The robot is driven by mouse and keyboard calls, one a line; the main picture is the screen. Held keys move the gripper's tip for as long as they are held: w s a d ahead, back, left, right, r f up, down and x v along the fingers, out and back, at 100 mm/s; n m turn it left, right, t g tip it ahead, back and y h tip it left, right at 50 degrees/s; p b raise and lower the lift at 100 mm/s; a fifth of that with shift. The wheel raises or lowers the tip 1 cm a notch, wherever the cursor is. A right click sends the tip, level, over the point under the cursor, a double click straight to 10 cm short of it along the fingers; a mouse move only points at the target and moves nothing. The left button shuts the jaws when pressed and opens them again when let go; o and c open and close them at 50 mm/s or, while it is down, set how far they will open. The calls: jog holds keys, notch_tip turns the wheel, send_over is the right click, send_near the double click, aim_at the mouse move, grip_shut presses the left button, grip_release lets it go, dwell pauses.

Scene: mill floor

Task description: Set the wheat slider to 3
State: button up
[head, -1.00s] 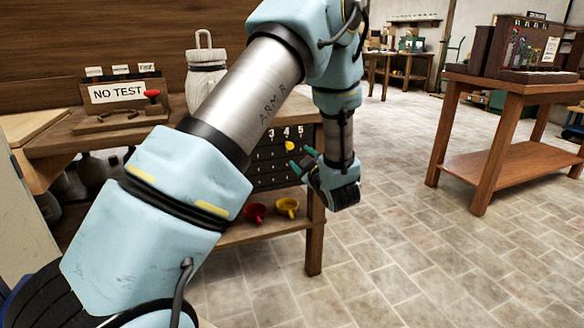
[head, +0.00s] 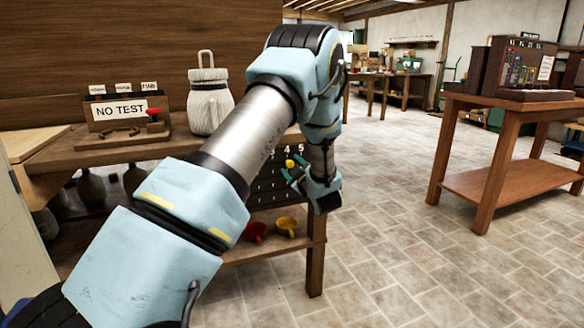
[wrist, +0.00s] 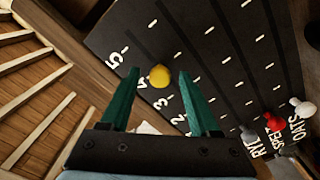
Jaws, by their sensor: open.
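A black slider panel (wrist: 205,45) with white tick marks and numbers fills much of the wrist view. It also shows under the bench top in the head view (head: 268,190), partly behind my arm. The yellow knob (wrist: 159,76) sits in the row beside the numbers, around the 4; I cannot tell its exact mark. It also shows in the head view (head: 289,163). No wheat label is readable. My gripper (head: 294,167) is open, its green fingertips on either side of the yellow knob in the wrist view. I cannot tell whether they touch it.
A red knob (wrist: 275,122) and white and grey knobs stand near the rye, spelt and oats labels. Red (head: 256,231) and yellow (head: 287,226) cups sit on the lower shelf.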

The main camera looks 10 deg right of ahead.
jog(key=shift+c, duration=0.3)
grip_shut()
dwell(1.1)
